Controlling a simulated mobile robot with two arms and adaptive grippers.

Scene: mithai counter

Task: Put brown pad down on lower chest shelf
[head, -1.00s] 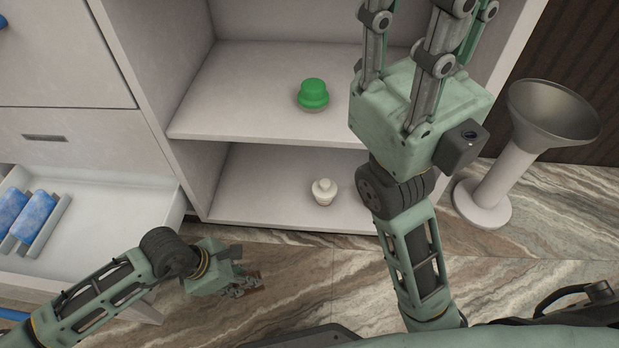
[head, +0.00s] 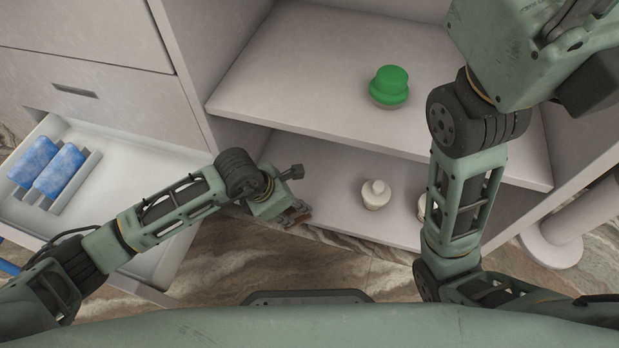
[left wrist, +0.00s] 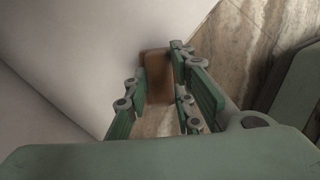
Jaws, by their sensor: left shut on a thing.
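My left gripper (head: 293,212) is shut on the brown pad (head: 301,219), which shows only as a small brown patch at the fingertips in the head view. In the left wrist view the brown pad (left wrist: 156,72) stands out between the green fingers (left wrist: 158,95), with a pale panel on its left and marbled floor behind. The gripper is at the front left edge of the lower chest shelf (head: 325,172). I cannot tell whether the pad touches the shelf. My right gripper's body (head: 530,50) is at the upper right; its fingers are out of frame.
A white knobbed piece (head: 375,194) stands on the lower shelf, with another pale thing half hidden by my right arm. A green-topped piece (head: 389,86) stands on the upper shelf (head: 300,80). An open drawer (head: 110,150) with blue rolls (head: 48,167) is at left.

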